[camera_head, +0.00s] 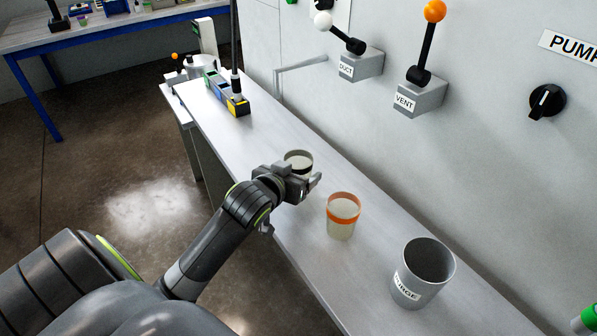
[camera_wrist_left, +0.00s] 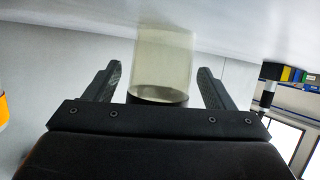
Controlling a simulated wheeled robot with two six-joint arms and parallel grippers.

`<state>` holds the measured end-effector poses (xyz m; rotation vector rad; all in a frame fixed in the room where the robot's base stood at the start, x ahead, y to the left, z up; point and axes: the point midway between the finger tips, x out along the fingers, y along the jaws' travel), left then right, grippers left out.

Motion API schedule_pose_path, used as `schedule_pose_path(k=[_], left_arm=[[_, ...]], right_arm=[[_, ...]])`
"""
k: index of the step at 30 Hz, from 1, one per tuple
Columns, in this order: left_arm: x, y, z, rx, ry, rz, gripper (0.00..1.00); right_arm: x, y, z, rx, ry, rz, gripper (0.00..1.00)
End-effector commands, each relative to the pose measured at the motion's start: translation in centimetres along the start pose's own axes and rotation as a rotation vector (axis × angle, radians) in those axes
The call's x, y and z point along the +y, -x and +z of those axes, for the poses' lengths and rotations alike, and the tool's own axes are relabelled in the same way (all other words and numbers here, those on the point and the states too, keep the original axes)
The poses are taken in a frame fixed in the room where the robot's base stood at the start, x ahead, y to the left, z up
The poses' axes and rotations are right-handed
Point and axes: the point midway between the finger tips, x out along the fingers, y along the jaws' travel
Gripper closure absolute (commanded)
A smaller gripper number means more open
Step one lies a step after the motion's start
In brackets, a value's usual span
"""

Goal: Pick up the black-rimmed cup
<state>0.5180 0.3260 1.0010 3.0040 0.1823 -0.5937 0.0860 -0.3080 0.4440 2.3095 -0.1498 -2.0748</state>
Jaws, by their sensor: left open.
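The black-rimmed cup (camera_head: 299,157) stands upright on the narrow bench, partly hidden behind my left gripper in the head view. My left gripper (camera_head: 303,182) is open at the cup. In the left wrist view the cup (camera_wrist_left: 163,62) appears upside down, its pale clear wall between the two open fingers (camera_wrist_left: 160,85) and its black rim nearest the palm. Gaps show between the cup and both fingers. My right gripper is not in view.
An orange-rimmed cup (camera_head: 341,222) stands close by on the bench, and its rim shows at the left of the wrist view. A grey PURGE bucket (camera_head: 422,272) stands nearer. The wall carries DUCT (camera_head: 361,64) and VENT (camera_head: 420,97) levers. A coloured rack (camera_head: 226,93) lies farther back.

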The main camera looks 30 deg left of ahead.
Motion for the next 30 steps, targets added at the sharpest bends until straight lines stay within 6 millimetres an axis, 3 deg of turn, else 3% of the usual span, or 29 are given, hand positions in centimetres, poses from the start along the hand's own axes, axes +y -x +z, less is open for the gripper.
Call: schedule_pose_path(k=[6,13,24,30], left_arm=[[0.0,-1.7,0.0,0.001,-0.001,0.0,0.23],[0.0,-1.8,0.0,0.001,-0.001,0.0,0.23],[0.0,-1.8,0.0,0.001,-0.001,0.0,0.7],[0.0,-1.8,0.0,0.001,-0.002,0.0,0.71]], right_arm=[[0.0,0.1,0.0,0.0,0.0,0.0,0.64],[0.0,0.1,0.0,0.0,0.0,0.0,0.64],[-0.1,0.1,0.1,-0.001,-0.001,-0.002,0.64],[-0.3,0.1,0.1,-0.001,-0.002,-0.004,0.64]])
